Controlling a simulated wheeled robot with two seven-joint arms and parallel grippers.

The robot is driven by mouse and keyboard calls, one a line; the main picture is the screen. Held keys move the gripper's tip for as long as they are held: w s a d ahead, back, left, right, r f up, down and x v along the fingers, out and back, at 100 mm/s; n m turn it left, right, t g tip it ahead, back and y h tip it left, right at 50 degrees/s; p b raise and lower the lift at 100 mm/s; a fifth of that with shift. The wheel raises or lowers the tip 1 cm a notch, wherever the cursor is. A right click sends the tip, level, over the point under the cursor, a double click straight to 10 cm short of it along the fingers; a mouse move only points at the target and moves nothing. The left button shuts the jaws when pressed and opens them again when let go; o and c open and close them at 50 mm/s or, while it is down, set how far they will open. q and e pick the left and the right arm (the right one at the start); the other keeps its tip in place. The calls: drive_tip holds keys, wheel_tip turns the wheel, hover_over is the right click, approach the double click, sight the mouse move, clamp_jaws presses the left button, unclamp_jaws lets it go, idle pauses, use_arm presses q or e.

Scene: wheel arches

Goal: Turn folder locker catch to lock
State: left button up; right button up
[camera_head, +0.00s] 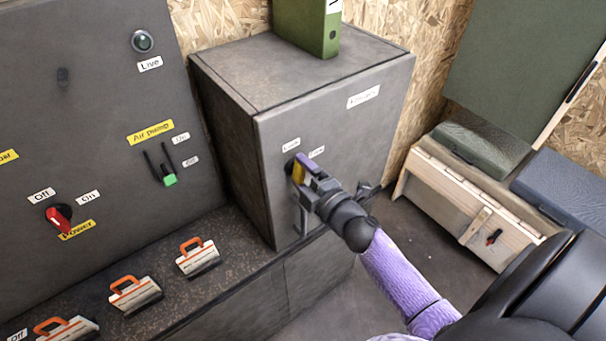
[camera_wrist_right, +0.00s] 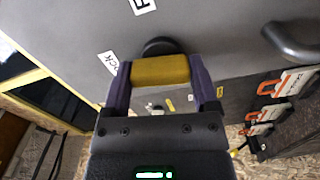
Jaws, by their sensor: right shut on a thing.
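The grey folder locker (camera_head: 335,130) stands on the bench, its front facing right. Its yellow catch (camera_head: 298,172) sits on a dark round base near the left of that front, under two small white labels. My right gripper (camera_head: 306,170) is at the catch. In the right wrist view, the two purple fingers (camera_wrist_right: 162,80) are shut on the yellow catch bar (camera_wrist_right: 161,70), one at each end. The black round base (camera_wrist_right: 160,46) shows behind the bar. A label ending in "ock" (camera_wrist_right: 108,62) lies beside it. My left gripper is not in view.
A green folder (camera_head: 306,25) stands on top. A switch panel (camera_head: 90,110) and several orange-handled tools (camera_head: 197,257) are at left. A wooden chest (camera_head: 460,205) is at right.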

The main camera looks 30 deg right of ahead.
drive_tip(key=shift+n, duration=0.9)
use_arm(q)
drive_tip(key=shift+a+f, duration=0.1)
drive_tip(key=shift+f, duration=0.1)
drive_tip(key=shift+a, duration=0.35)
use_arm(e)
drive_tip(key=shift+n, duration=0.3)
